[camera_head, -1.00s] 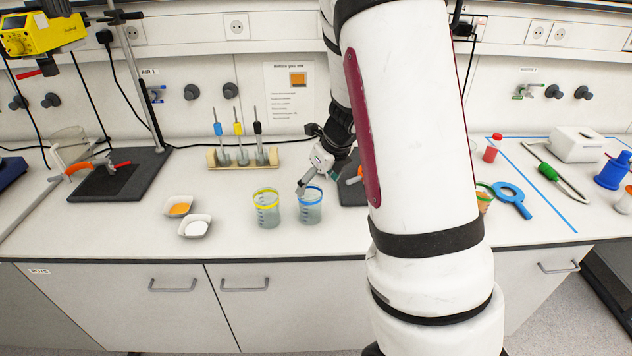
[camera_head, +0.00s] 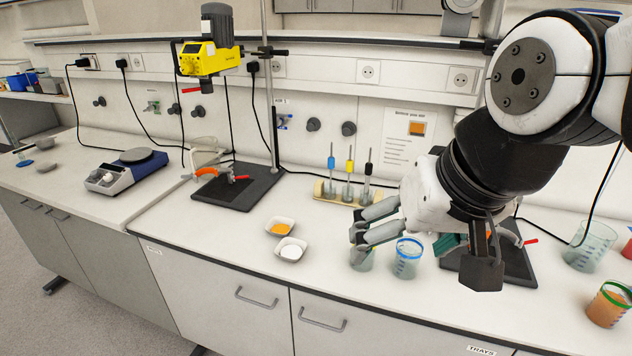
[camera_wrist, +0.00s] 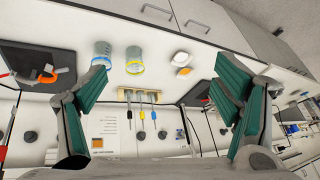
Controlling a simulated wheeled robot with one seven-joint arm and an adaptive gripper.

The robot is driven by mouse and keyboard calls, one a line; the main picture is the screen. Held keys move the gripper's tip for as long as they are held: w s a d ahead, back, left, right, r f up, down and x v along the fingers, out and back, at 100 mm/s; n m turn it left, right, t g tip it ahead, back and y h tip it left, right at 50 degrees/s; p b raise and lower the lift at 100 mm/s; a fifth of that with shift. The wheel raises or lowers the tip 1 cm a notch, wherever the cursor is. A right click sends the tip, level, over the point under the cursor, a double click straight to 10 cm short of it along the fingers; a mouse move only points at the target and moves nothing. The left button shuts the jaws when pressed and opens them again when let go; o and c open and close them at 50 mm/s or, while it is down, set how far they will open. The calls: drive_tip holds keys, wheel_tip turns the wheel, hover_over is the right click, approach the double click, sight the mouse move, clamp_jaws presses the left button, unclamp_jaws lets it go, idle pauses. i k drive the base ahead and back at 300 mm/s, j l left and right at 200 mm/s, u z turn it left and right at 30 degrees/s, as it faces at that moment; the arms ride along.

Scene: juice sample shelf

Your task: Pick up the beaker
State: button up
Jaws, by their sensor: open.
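Two small clear beakers stand upright on the bench. The blue-rimmed beaker (camera_head: 407,260) is in plain sight in the head view and also shows in the wrist view (camera_wrist: 101,56). The yellow-rimmed beaker (camera_head: 362,260) is partly hidden behind my fingers in the head view; its yellow rim shows in the wrist view (camera_wrist: 134,66). My gripper (camera_head: 364,224) is open and empty, with its fingers overlapping the yellow-rimmed beaker's top in the head view. In the wrist view the green finger pads (camera_wrist: 160,78) are wide apart, with both beakers beyond them and no contact visible.
Two white dishes (camera_head: 290,249) sit left of the beakers. A rack with blue, yellow and black-topped tools (camera_head: 350,196) stands behind. A dark stand base (camera_head: 240,190) is at left.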

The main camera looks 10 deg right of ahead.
sight(407, 258)
drive_tip(key=j+z, duration=0.1)
drive_tip(key=z, duration=0.3)
drive_tip(key=k+j+z, duration=0.1)
drive_tip(key=z, duration=0.3)
drive_tip(key=j+z, duration=0.1)
drive_tip(key=z, duration=0.3)
drive_tip(key=k+z, duration=0.1)
drive_tip(key=z, duration=0.35)
drive_tip(key=k+j, duration=0.25)
drive_tip(key=k, duration=0.2)
drive_tip(key=k+j, duration=0.3)
drive_tip(key=k, duration=0.2)
